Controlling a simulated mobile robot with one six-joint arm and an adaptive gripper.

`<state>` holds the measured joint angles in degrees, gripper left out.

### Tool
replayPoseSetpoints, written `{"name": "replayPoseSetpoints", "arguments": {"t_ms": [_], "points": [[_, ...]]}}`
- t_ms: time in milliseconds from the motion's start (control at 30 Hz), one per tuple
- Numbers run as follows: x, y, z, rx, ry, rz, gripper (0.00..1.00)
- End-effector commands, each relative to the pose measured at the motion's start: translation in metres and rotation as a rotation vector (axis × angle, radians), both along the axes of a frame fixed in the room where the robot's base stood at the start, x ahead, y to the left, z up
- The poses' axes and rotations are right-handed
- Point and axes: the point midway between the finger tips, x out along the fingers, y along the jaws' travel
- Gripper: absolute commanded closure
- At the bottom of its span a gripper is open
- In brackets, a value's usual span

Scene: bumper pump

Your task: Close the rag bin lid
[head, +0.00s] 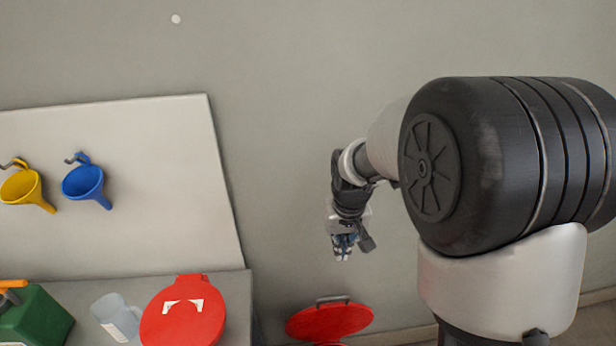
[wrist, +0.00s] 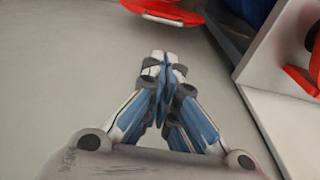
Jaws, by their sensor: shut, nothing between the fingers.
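A round red lid (head: 332,322) with a dark handle shows at the bottom of the head view, by the wall and right of the bench; I take it to be the rag bin lid. The bin's body is out of the frame, and I cannot tell how far the lid is tilted. A red edge with a pale strip (wrist: 165,12), likely the same lid, shows at the top of the wrist view. My gripper (head: 343,254) is shut and empty, pointing down above the lid and apart from it. Its closed fingertips also show in the wrist view (wrist: 163,62).
A bench at the left holds a red round object with a white mark (head: 183,312), a clear jug (head: 117,318) and a green can (head: 35,318). Yellow (head: 22,186) and blue (head: 84,182) funnels hang on a pale board (head: 150,140). The wall beside my gripper is bare.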

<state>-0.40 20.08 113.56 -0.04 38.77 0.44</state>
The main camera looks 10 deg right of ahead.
Motion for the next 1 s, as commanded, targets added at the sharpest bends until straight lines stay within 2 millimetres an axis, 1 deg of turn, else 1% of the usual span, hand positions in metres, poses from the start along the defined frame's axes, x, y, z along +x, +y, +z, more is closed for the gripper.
{"name": "replayPoseSetpoints", "arguments": {"t_ms": [33, 100, 200, 300, 400, 567, 800, 1000], "points": [[0.010, 0.001, -0.019, 0.000, 0.031, 0.000, 1.00], [0.023, 0.001, -0.045, 0.000, 0.055, 0.000, 1.00], [0.034, 0.002, -0.077, 0.000, 0.082, 0.001, 1.00], [0.040, 0.002, -0.100, 0.000, 0.098, 0.001, 1.00], [0.042, 0.002, -0.115, 0.000, 0.109, 0.001, 1.00], [0.044, 0.002, -0.133, 0.000, 0.112, 0.000, 1.00], [0.043, 0.002, -0.178, 0.000, 0.115, 0.000, 1.00], [0.044, 0.002, -0.207, 0.000, 0.113, 0.000, 1.00]]}}
